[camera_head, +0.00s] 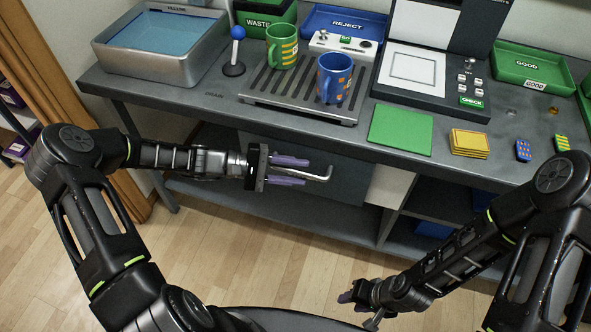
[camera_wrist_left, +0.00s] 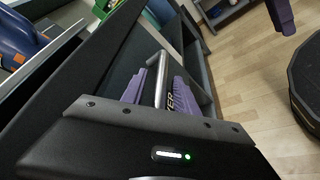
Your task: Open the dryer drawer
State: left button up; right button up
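The dryer drawer (camera_head: 345,169) has a dark grey front below the worktop and appears shut. Its metal bar handle (camera_head: 320,178) sticks out with a bent end. My left gripper (camera_head: 290,171) is at the handle, its two purple fingers spread apart on either side of it. In the left wrist view the handle (camera_wrist_left: 160,78) runs between the fingers, with a gap at the left finger. Part of a label ending in "ER" shows beside it. My right gripper (camera_head: 350,296) hangs low at the front, away from the drawer; its opening is unclear.
The worktop above holds a green mug (camera_head: 282,47) and a blue mug (camera_head: 335,78) on a slatted rack, a metal basin (camera_head: 160,72), and a green mat (camera_head: 400,130). Open shelves (camera_head: 425,200) are right of the drawer. The floor in front is clear.

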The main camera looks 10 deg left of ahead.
pick_arm(q)
jog(key=shift+c, duration=0.4)
grip_shut()
dwell(0.9)
